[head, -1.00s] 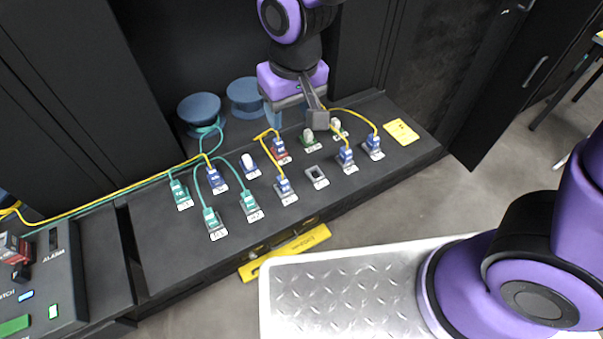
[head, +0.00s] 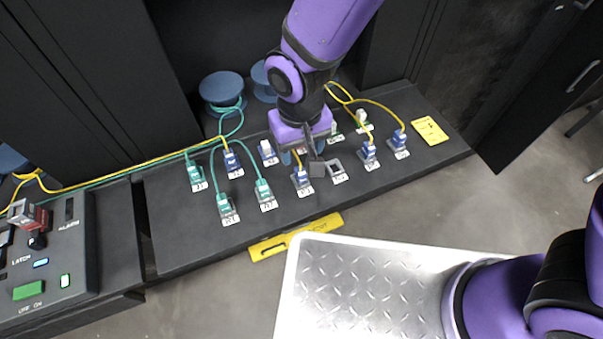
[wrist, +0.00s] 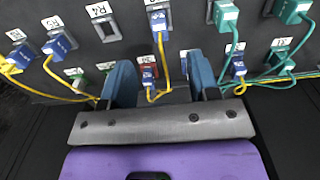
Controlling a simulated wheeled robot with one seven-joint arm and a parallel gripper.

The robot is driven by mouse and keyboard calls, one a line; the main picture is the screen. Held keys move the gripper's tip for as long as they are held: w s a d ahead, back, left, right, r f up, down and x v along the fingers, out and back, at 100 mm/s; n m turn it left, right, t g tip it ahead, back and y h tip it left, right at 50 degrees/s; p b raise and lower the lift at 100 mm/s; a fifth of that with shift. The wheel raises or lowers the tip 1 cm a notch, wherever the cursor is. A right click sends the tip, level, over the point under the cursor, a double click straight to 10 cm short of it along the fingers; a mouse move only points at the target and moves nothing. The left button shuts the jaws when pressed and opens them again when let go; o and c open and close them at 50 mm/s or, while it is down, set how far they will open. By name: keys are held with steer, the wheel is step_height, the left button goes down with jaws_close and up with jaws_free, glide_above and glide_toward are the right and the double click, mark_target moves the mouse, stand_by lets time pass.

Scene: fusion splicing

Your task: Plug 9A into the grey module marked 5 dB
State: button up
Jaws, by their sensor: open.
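My gripper (head: 316,163) hangs over the panel's middle; in the wrist view its two blue fingers (wrist: 160,72) stand apart and hold nothing. Between and beyond them, a small blue plug on a yellow cable sits in a red module (wrist: 148,68). Ahead of the fingers is another blue plug (wrist: 158,20) with a yellow cable, also in the head view (head: 300,178). An empty grey module (head: 334,167) lies beside that plug; the wrist view shows it (wrist: 103,30) with a label that looks like R4. I cannot read which plug is 9A or which module is 5 dB.
Teal plugs (head: 224,204) on teal cables stand on the left of the panel. More blue plugs (head: 370,152) with yellow cables stand on the right, near a yellow card (head: 430,130). A box with a green button (head: 28,290) is at far left. Blue spools (head: 222,88) stand behind.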

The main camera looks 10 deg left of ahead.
mark_target(300, 171)
steer(key=shift+f, duration=4.45)
jaws_close()
steer(key=shift+r, duration=0.2)
steer(key=shift+r, duration=2.75)
